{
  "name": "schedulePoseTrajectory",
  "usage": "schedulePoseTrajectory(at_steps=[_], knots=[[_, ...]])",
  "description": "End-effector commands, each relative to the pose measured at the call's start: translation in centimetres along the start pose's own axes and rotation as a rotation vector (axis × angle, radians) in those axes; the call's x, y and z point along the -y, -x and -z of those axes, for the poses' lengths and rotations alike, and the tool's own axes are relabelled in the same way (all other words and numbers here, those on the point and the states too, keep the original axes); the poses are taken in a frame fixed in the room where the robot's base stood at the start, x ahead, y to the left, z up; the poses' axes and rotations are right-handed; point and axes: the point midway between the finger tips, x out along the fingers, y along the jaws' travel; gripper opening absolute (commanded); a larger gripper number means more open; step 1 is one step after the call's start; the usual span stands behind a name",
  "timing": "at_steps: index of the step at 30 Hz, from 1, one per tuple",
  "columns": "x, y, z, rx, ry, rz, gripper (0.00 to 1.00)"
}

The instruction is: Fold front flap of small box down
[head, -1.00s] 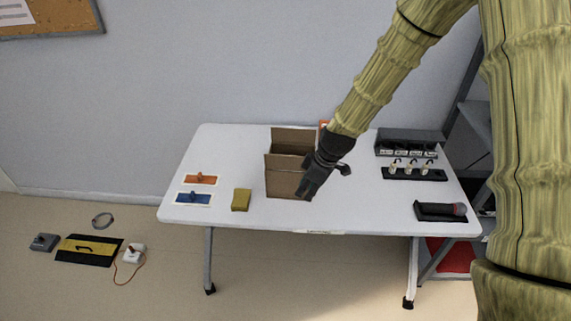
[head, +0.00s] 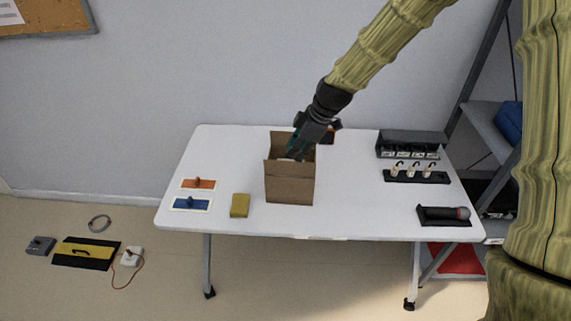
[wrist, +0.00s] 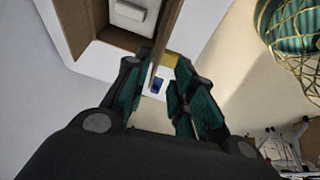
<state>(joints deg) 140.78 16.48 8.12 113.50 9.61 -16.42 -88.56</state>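The small brown cardboard box (head: 289,186) stands on the table with its top open and its back flap (head: 281,140) upright. Its front flap (head: 281,168) stands up along the near edge. My gripper (head: 295,151) is over the opening, pointing down, and hides the box's right rear part. In the wrist view, my gripper (wrist: 159,72) is open, with teal finger pads on either side of a brown flap edge (wrist: 176,35), which looks like the front flap. Contact cannot be told. A pale object (wrist: 130,14) shows inside the box.
The white table (head: 354,210) holds a yellow block (head: 240,205), a blue panel (head: 190,204) and an orange panel (head: 198,184) left of the box.

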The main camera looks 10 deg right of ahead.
Motion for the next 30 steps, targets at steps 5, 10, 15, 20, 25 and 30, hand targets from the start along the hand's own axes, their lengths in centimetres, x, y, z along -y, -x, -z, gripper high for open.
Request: schedulePoseTrajectory(at_steps=[5,10,15,20,25,30], knots=[[0.0,-0.6,-0.8,0.002,-0.010,-0.002,0.25],[0.0,-2.1,-1.3,0.003,-0.016,-0.003,0.25],[-0.1,-3.9,-1.3,0.002,-0.016,-0.004,0.25],[0.0,-5.7,-1.2,0.003,-0.016,-0.003,0.25],[-0.1,-7.5,-1.1,0.002,-0.016,-0.004,0.25],[-0.1,-9.0,-1.0,0.002,-0.014,-0.004,0.25]])
